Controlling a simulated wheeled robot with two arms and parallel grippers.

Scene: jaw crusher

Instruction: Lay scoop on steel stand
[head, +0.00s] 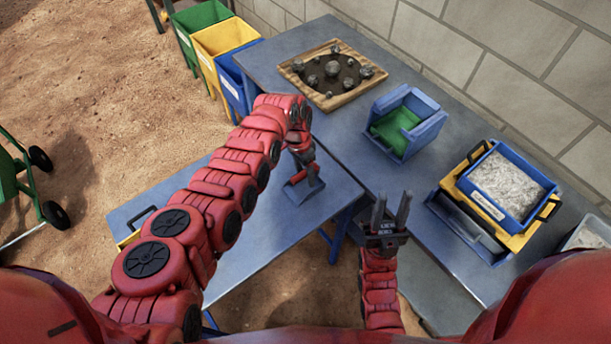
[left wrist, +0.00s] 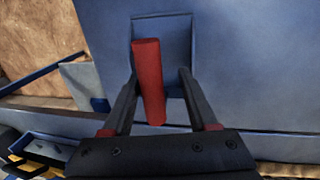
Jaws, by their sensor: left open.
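The scoop has a blue-grey pan (head: 303,188) and a red handle. It is at the right end of a low blue table (head: 240,215), which may be the steel stand. In the left wrist view the red handle (left wrist: 149,85) stands out between my left fingers, over the square pan (left wrist: 178,35). My left gripper (head: 301,155) is open, with one finger on each side of the handle; small gaps show. Whether the pan rests on the surface is hard to tell. My right gripper (head: 392,198) is open and empty, fingers pointing up, right of the low table.
A long blue bench holds a wooden tray of rocks (head: 296,88), a blue bin with green inside (head: 427,132) and a blue box of pale gravel (head: 545,205) on a yellow case. Green, yellow and blue bins stand at the back left. The low table's middle is clear.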

